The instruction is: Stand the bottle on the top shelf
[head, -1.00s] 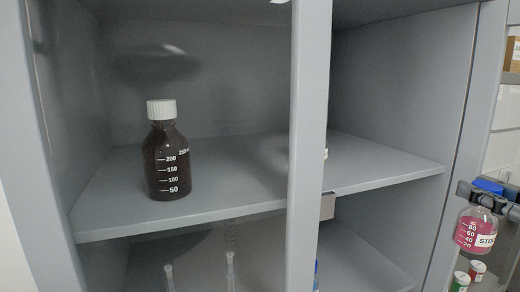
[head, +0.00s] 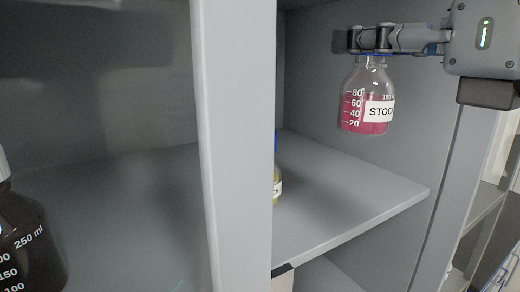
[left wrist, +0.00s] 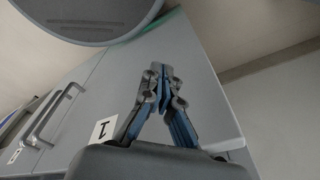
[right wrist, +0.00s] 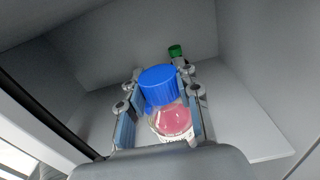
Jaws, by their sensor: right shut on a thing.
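My right gripper (head: 366,40) is shut on the neck of a clear bottle (head: 362,110) with pink liquid and a "STOCK" label. The bottle hangs upright above the right part of the top shelf (head: 350,185), apart from it. Its blue cap (right wrist: 158,84) shows between the fingers in the right wrist view; in the head view the gripper mostly hides it. My left gripper (left wrist: 160,72) shows only in the left wrist view, its fingertips together and empty, near grey cabinet fronts.
A vertical post (head: 235,130) stands left of the bottle. Behind it, a blue-capped bottle with yellowish content (head: 277,185) is partly hidden. A dark brown bottle (head: 25,240) stands at left. A green cap (right wrist: 176,50) shows beyond the gripper. The shelf's front right is clear.

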